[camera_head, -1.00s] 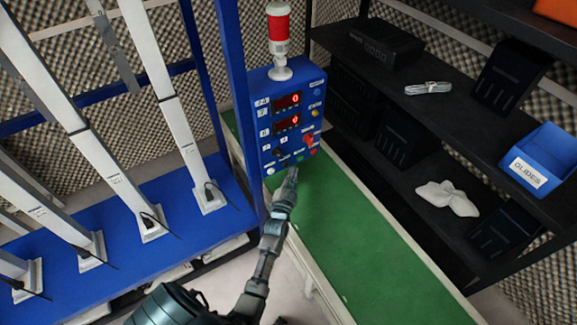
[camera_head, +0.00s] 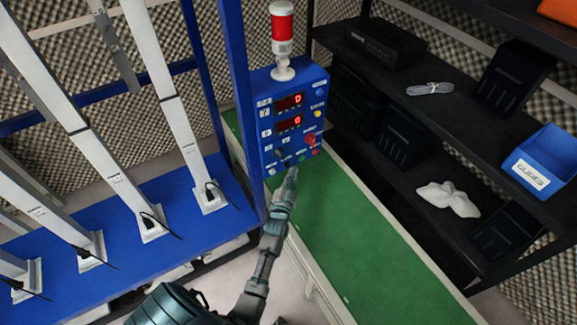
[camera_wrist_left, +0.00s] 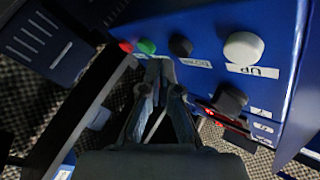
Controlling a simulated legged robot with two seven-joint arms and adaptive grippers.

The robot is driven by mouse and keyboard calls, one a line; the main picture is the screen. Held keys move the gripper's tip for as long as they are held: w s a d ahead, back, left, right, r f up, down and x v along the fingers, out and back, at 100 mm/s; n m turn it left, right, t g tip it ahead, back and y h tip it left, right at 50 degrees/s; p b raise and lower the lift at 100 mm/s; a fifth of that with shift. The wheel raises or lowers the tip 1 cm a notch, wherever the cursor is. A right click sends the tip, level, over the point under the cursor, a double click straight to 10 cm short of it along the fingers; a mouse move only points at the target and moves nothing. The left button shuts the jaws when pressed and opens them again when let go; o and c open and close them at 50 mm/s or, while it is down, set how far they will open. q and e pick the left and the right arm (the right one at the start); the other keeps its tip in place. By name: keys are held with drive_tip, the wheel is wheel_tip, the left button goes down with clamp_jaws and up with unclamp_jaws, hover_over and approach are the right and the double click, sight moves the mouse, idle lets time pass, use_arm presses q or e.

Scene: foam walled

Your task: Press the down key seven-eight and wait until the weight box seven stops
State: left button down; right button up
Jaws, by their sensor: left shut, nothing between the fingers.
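A blue control panel (camera_head: 289,125) stands at the head of the green surface. In the left wrist view, a black button (camera_wrist_left: 180,46) has a label that seems to read DOWN. A white button (camera_wrist_left: 243,48) labelled UP sits to its right and a green button (camera_wrist_left: 147,46) to its left. My left gripper (camera_wrist_left: 160,66) is shut and empty, its tips just below the green and black buttons; contact cannot be told. In the head view the left gripper (camera_head: 292,173) is at the panel's lower edge. Weight box seven cannot be picked out. My right gripper is not in view.
Two red displays (camera_head: 289,103) glow on the panel under a red-and-white beacon (camera_head: 282,35). White columns (camera_head: 171,112) stand on a blue platform (camera_head: 190,240) at left. The green surface (camera_head: 370,235) is clear. Black shelves with a blue bin (camera_head: 541,160) stand at right.

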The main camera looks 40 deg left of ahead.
use_arm(q)
drive_tip(key=shift+w+a, duration=0.1)
drive_tip(key=shift+a, duration=0.45)
drive_tip(key=shift+d+r, duration=0.1)
drive_tip(key=shift+d, duration=0.05)
